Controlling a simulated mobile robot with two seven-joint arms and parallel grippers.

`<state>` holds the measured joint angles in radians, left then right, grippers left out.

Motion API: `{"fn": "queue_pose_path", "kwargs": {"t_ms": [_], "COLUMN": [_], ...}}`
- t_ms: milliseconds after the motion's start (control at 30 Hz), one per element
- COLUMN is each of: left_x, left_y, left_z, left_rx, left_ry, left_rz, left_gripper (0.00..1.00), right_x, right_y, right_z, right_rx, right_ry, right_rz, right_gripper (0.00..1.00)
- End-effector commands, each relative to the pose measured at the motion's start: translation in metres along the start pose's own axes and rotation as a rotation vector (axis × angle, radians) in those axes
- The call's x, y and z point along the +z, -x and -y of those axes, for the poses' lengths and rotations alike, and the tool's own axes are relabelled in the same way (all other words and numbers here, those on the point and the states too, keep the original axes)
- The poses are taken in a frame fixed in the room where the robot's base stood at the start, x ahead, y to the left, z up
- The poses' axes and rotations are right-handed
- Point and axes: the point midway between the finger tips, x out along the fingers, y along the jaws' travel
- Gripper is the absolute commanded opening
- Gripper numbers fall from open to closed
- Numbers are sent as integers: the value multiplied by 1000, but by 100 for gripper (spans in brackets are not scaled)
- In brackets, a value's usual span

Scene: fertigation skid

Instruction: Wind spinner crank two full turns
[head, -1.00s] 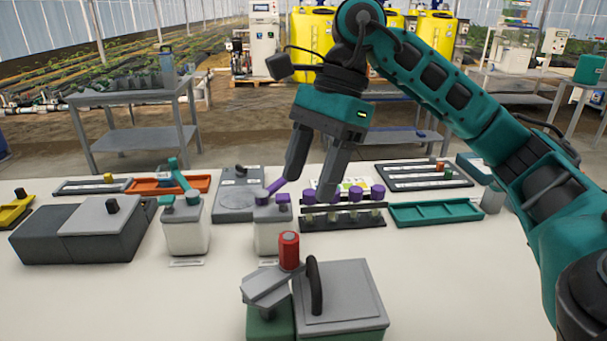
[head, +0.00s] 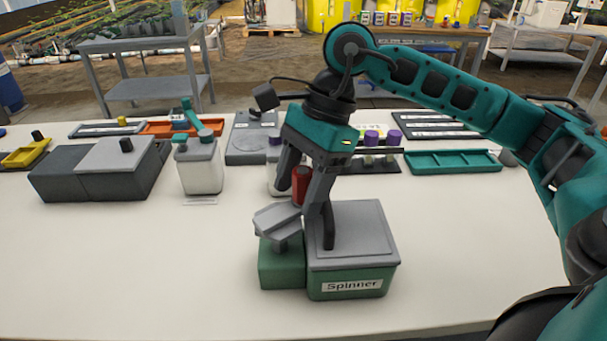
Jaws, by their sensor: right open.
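The spinner (head: 352,280) is a green box with a grey lid and a "Spinner" label, standing at the front middle of the table. Its crank (head: 277,222) is a grey arm on top of the green side block, with a red knob (head: 301,184) standing up from its end. My right gripper (head: 302,200) is open and points down, with its two fingers on either side of the red knob. I cannot tell whether a finger touches the knob. A black handle (head: 328,227) stands on the lid close to the right finger. My left gripper is not in view.
A dark grey box (head: 105,172) stands at the left. White dispensers, one here (head: 199,168), stand behind the spinner, one partly hidden by my gripper. A teal tray (head: 452,162) and a purple-capped vial rack (head: 372,158) lie at the back. The front table is clear.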

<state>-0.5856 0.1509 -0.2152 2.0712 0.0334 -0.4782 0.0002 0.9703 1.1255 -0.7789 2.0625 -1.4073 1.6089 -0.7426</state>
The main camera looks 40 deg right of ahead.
Motion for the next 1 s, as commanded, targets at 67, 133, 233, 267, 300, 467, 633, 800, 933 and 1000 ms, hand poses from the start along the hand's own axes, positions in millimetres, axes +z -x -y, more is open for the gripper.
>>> {"fn": "queue_pose_path", "kwargs": {"t_ms": [67,133,233,267,300,467,633,800,933,1000], "left_x": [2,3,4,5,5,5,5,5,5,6], "left_y": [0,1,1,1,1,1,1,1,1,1], "left_z": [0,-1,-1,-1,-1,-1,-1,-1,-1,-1], "left_rx": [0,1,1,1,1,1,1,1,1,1], "left_ry": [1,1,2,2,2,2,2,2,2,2], "left_rz": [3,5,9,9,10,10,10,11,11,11], "left_gripper": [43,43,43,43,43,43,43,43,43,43], "right_x": [0,0,0,0,0,0,0,0,0,0], "right_y": [0,0,0,0,0,0,0,1,1,1], "right_z": [0,0,0,0,0,0,0,0,0,0], "right_rx": [0,0,0,0,0,0,0,0,0,0], "right_ry": [0,0,0,0,0,0,0,0,0,0], "right_rz": [0,0,0,0,0,0,1,1,1,1], "right_gripper": [61,61,51,48,44,29,13,33,20,19]}}
